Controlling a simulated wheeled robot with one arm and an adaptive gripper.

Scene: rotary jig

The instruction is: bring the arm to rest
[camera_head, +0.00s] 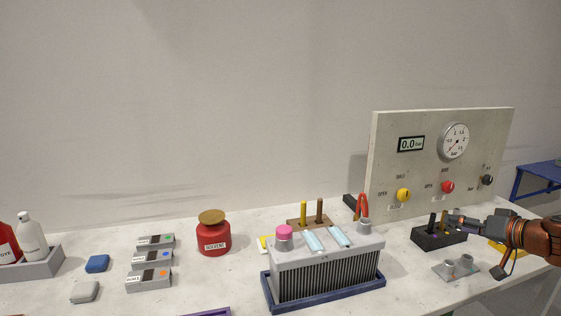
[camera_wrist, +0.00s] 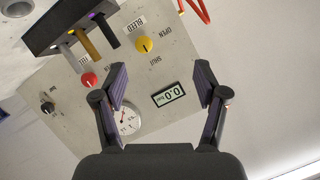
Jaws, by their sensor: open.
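My arm (camera_head: 530,235) reaches in from the right edge in the head view. My gripper (camera_head: 458,221) is at its left end, in front of the panel and close to the dark block in the picture; a gap to the block cannot be told. In the wrist view my gripper (camera_wrist: 160,82) has its two fingers wide apart, with nothing between them. Behind the fingers the panel (camera_wrist: 150,75) shows upside down.
The grey panel (camera_head: 385,150) with knobs and gauge stands at the back right. A dark block (camera_head: 428,241) with upright pins and a grey fitting (camera_head: 445,271) lie near the arm. The finned grey unit (camera_head: 322,250) is left of them. A red solvent can (camera_head: 213,238) stands further left.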

